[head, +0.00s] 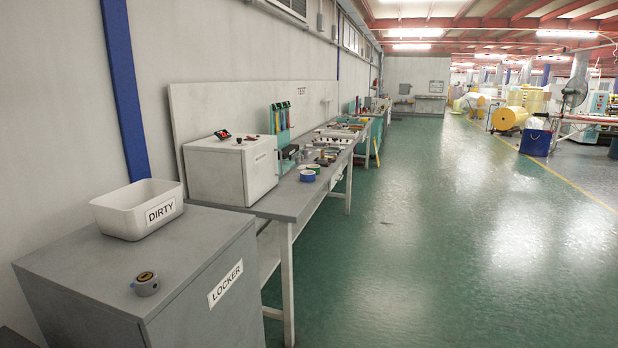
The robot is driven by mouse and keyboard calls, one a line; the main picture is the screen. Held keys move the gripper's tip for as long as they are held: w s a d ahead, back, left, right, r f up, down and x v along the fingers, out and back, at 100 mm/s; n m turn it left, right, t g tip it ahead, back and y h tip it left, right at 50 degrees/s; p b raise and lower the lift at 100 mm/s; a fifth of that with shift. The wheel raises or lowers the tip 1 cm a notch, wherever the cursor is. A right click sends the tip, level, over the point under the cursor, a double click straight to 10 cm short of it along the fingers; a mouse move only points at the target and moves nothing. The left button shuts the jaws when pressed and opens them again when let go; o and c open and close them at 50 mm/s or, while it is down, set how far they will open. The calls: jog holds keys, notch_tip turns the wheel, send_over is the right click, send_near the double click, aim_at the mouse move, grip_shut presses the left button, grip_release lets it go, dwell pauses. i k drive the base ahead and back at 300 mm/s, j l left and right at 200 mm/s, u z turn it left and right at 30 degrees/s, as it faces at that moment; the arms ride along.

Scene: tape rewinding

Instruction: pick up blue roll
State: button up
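A small blue roll (307,176) with a pale top lies near the right edge of the long workbench (285,207), just past a white box-shaped appliance. It is far off and small in the head view, so its details are hard to make out. My gripper is not in view, and nothing shows it near the roll.
A grey locker (88,265) stands in the near left, bearing a white bin marked DIRTY (150,212) and a small grey round object (146,284). The white appliance (230,170) and several tools occupy the bench. The green floor (420,250) to the right is clear.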

aim_at(306, 176)
jog(key=i+l+z, duration=0.4)
jog(key=i, duration=0.25)
jog(key=i+z, duration=0.45)
jog(key=i, duration=1.4)
jog(key=i+l+u, duration=0.1)
jog(key=i+u, duration=0.35)
jog(key=i+l+u, duration=0.2)
jog(key=i+u, duration=0.2)
jog(key=i+l+u, duration=1)
jog(key=l+u, duration=0.3)
jog(key=l, duration=0.15)
jog(key=i+l+u, duration=0.15)
jog(key=l+u, duration=0.3)
jog(key=l, duration=0.2)
